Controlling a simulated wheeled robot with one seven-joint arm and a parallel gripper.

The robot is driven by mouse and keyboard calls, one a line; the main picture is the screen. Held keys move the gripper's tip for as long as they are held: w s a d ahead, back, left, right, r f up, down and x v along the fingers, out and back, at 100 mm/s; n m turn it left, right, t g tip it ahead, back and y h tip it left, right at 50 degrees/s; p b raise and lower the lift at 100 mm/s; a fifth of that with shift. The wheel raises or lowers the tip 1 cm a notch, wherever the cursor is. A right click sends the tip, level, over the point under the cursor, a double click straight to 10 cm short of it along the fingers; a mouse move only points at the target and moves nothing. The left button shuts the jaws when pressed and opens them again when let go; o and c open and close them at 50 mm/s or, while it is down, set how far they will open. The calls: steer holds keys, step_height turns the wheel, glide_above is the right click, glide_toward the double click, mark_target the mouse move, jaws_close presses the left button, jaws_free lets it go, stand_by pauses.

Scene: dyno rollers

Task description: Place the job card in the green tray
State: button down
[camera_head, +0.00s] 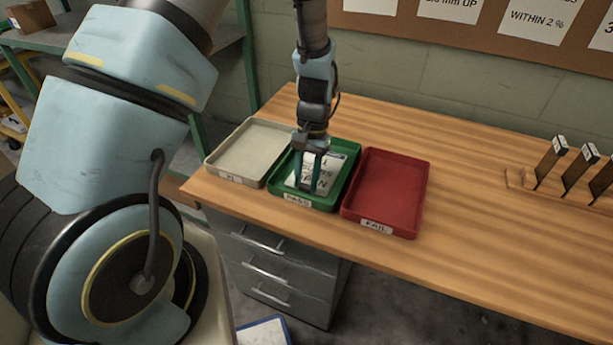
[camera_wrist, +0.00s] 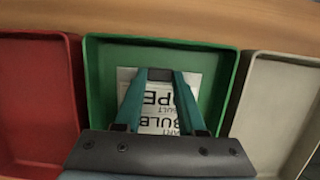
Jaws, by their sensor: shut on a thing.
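The job card (camera_head: 329,163) is a white sheet with dark printing, inside the outline of the green tray (camera_head: 347,183), whose label reads PASS. My gripper (camera_head: 306,187) points down over this tray and is shut on the card. In the wrist view, the fingers (camera_wrist: 160,76) frame the printed card (camera_wrist: 160,122), with the green tray (camera_wrist: 98,75) around it. The fingers and palm hide part of the card. I cannot tell whether the card touches the tray floor.
A red tray (camera_head: 386,192) labelled FAIL stands right of the green one, and a beige tray (camera_head: 247,152) stands left. A wooden rack (camera_head: 520,181) with dark upright pieces is at the far right. The bench (camera_head: 470,215) between is clear.

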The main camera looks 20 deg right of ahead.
steer(key=shift+f, duration=0.1)
steer(key=c, duration=0.5)
jaws_free()
steer(key=b+v, duration=0.3)
steer(key=v, duration=0.9)
steer(key=a+r+n+t+h, duration=0.1)
steer(key=a+r+n, duration=0.1)
steer(key=a, duration=1.1)
steer(key=a+r+n+t+h, duration=0.1)
steer(key=a+n, duration=0.4)
steer(key=a, duration=0.9)
step_height(320, 180, up, 2)
steer(key=shift+s+a+r+t, duration=0.25)
steer(key=shift+s+t, duration=0.15)
steer(key=shift+t, duration=0.4)
